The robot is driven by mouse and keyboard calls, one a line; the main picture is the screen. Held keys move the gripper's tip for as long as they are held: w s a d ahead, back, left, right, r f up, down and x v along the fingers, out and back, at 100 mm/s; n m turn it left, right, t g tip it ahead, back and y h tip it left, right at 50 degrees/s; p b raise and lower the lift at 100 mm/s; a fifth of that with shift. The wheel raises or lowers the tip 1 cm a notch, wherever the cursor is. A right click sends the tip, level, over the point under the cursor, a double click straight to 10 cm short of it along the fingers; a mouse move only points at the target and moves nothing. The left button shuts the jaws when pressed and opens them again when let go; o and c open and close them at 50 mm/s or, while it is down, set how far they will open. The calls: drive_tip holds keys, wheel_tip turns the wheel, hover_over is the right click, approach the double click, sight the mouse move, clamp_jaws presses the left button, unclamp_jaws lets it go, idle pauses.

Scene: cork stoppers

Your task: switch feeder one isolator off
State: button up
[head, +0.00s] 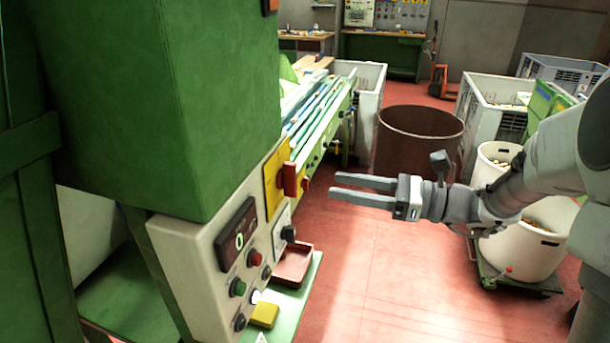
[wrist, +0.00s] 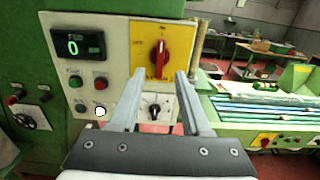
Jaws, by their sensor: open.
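A red rotary handle (head: 288,180) sits on a yellow isolator plate (head: 271,183) on the side of the cream control panel. In the wrist view the red handle (wrist: 159,57) points roughly upright on the yellow plate (wrist: 178,36). Its small lettering is not readable, so I cannot confirm which feeder it serves. My gripper (head: 336,184) is open and empty, its fingers pointing at the panel, a short gap away from the handle. In the wrist view the fingertips of my gripper (wrist: 160,73) frame the handle's lower end on either side.
A display (wrist: 79,43) showing 0, several push buttons and a black selector knob (wrist: 154,106) share the panel. A smaller yellow plate with a red knob (wrist: 262,141) is on the feeder at right. A red tray (head: 293,264) lies below the panel. A brown drum (head: 418,143) stands behind my gripper.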

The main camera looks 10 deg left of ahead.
sight(296, 178)
drive_tip(key=a, duration=0.8)
drive_tip(key=shift+w+p, duration=0.3)
drive_tip(key=shift+p, duration=0.1)
drive_tip(key=shift+c, duration=0.3)
clamp_jaws()
